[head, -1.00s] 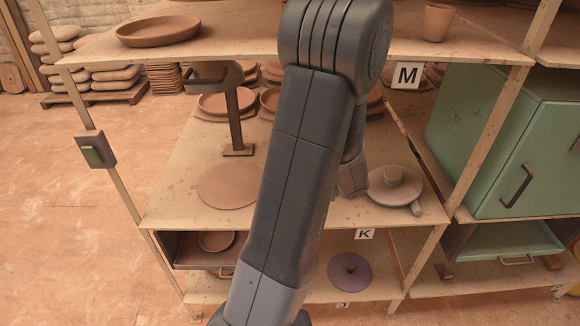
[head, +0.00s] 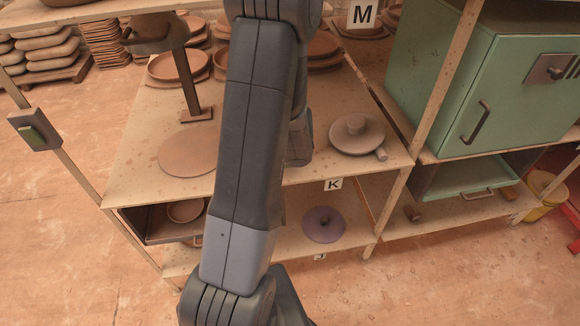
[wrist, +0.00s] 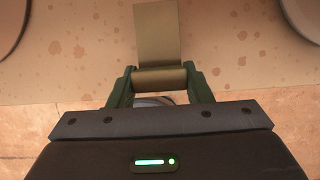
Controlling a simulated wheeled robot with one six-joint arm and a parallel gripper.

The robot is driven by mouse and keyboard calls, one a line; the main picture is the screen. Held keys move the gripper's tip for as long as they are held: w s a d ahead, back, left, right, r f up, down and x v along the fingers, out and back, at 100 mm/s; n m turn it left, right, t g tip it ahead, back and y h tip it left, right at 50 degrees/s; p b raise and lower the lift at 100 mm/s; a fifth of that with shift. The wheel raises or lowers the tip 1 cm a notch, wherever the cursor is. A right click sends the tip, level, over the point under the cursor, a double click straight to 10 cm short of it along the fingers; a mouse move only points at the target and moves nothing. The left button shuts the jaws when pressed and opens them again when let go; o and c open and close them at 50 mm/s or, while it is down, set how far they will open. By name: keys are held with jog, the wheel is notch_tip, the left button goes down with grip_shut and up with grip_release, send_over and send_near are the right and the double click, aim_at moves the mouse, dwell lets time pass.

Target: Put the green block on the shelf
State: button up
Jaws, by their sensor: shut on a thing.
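In the wrist view my gripper (wrist: 158,88) is shut on an olive-coloured block (wrist: 158,35), which looks like the green block. It stretches away from the fingers over a spotted board. In the head view my forearm hides the fingers and the block; only part of my wrist shows above the middle shelf (head: 236,196), labelled K. The wrist view places the gripper near this shelf's front edge, between a flat round disc (head: 188,150) and a lidded round pot (head: 357,134). I cannot tell whether the block touches the board.
Label M (head: 362,14) marks an upper board; label J marks a lower one with a purple disc (head: 323,224). A metal stand (head: 188,85) rises left of my arm. A green cabinet (head: 510,95) stands right. Bowls fill the shelf's back. A switch box (head: 35,130) is on the left post.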

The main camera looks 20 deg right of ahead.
jog(key=shift+f+b, duration=1.25)
jog(key=shift+f, duration=0.45)
jog(key=shift+f, duration=0.1)
jog(key=o, duration=1)
